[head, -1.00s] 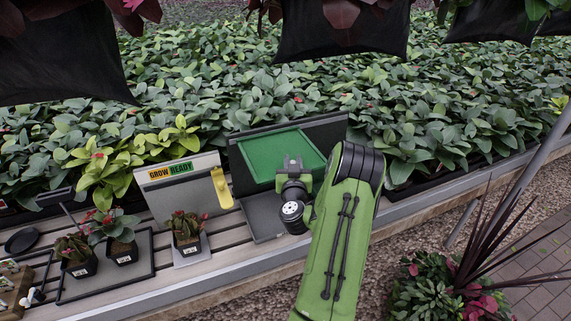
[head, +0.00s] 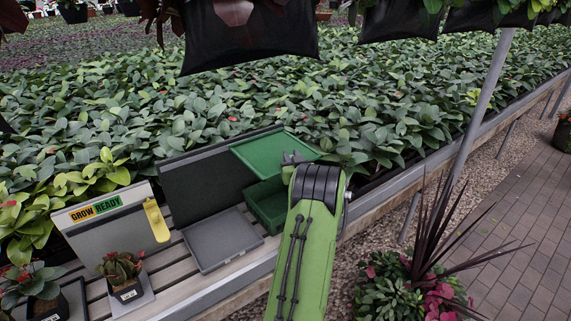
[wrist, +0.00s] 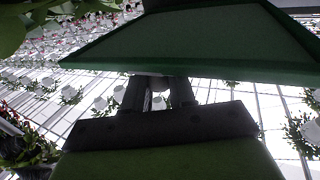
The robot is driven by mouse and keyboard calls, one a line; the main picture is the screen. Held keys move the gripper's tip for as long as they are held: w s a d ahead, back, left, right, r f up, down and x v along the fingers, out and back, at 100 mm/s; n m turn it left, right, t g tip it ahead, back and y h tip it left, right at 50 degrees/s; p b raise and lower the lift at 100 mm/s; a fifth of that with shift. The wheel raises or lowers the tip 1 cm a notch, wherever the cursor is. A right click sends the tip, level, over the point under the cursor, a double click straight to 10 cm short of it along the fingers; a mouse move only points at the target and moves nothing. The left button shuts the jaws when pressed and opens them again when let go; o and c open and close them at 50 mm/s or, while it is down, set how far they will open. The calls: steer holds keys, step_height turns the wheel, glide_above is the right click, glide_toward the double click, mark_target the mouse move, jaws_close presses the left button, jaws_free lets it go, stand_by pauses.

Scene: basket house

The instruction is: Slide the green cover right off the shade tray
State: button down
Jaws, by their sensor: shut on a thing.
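The green cover (head: 274,152) is a flat panel with a raised rim. It is at the right end of an upright dark panel (head: 203,176), above an open green bin (head: 266,205). My gripper (head: 292,158) is shut on the cover's near right edge. In the wrist view the cover (wrist: 190,45) spans the top and the fingers (wrist: 158,92) meet its edge. A flat grey tray (head: 222,240), apparently the shade tray, lies uncovered in front of the dark panel. My arm hides part of the bin.
A "GROW READY" board (head: 100,207) with a yellow handle (head: 156,220) stands left, beside a potted plant (head: 122,275). Dense foliage lies behind the slatted bench. A spiky plant (head: 425,250) stands at right, below the bench. Dark hanging bags are overhead.

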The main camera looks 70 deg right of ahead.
steer(key=shift+r, duration=0.25)
steer(key=c, duration=1)
jaws_free()
steer(key=shift+c, duration=0.2)
steer(key=shift+f, duration=0.1)
steer(key=shift+s+a+f, duration=0.1)
steer(key=shift+s+a, duration=0.05)
steer(key=shift+a, duration=0.1)
steer(key=b+v, duration=0.7)
steer(key=v, duration=0.8)
